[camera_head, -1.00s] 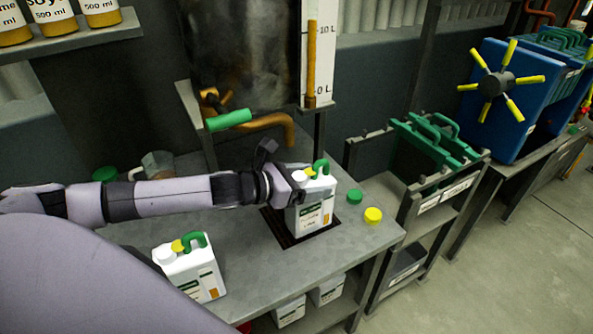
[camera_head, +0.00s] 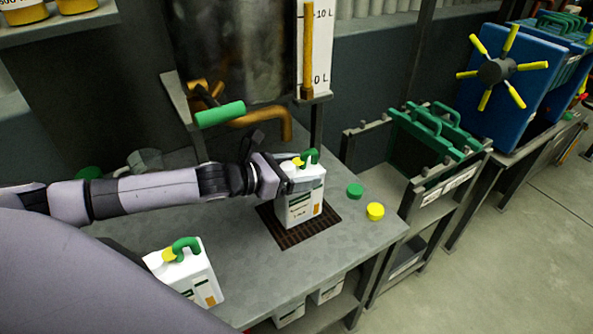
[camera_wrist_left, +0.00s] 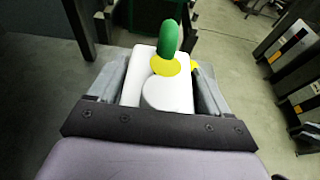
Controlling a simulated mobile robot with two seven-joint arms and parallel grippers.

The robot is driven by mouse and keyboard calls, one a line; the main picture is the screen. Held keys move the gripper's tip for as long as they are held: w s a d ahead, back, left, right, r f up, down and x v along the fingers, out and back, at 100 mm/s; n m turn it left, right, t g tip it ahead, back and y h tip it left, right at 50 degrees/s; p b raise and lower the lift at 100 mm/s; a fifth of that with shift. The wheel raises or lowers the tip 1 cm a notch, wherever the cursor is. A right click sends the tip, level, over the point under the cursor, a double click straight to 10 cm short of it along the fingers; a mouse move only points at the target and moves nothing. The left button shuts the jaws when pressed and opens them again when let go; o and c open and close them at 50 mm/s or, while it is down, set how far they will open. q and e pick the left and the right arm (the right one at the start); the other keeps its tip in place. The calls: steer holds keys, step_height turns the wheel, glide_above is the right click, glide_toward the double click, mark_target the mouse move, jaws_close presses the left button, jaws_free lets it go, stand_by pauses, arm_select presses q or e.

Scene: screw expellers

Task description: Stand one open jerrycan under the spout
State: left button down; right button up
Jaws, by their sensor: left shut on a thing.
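A white jerrycan (camera_head: 306,203) with a green handle and yellow at its neck is upright at the drip grate (camera_head: 301,236). Whether its base touches the grate is hard to tell. My left gripper (camera_head: 287,185) is shut on its upper part; the wrist view shows the jerrycan top (camera_wrist_left: 168,95) between the fingers. The orange spout (camera_head: 286,128) ends above and slightly behind the jerrycan, apart from it. I cannot tell whether its mouth is open. A second similar jerrycan (camera_head: 195,281) stands at the front left of the bench. My right gripper is not in view.
A green cap (camera_head: 355,191) and a yellow cap (camera_head: 375,211) lie on the bench (camera_head: 250,275) right of the grate. A green-handled lever (camera_head: 220,114) juts out left of the spout. A rack with green-handled plates (camera_head: 437,130) stands right. More jerrycans sit below.

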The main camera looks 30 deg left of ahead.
arm_select(q)
steer(key=shift+r, duration=0.1)
steer(key=shift+c, duration=1.7)
jaws_free()
steer(key=shift+f, duration=0.25)
steer(key=o, duration=0.3)
steer(key=shift+o, duration=0.2)
steer(key=shift+r, duration=0.15)
steer(key=shift+s+a, duration=0.1)
steer(key=b+v, duration=0.1)
steer(key=v, duration=1)
steer(key=shift+s+r, duration=0.25)
steer(key=shift+s, duration=0.05)
steer(key=shift+a, duration=0.15)
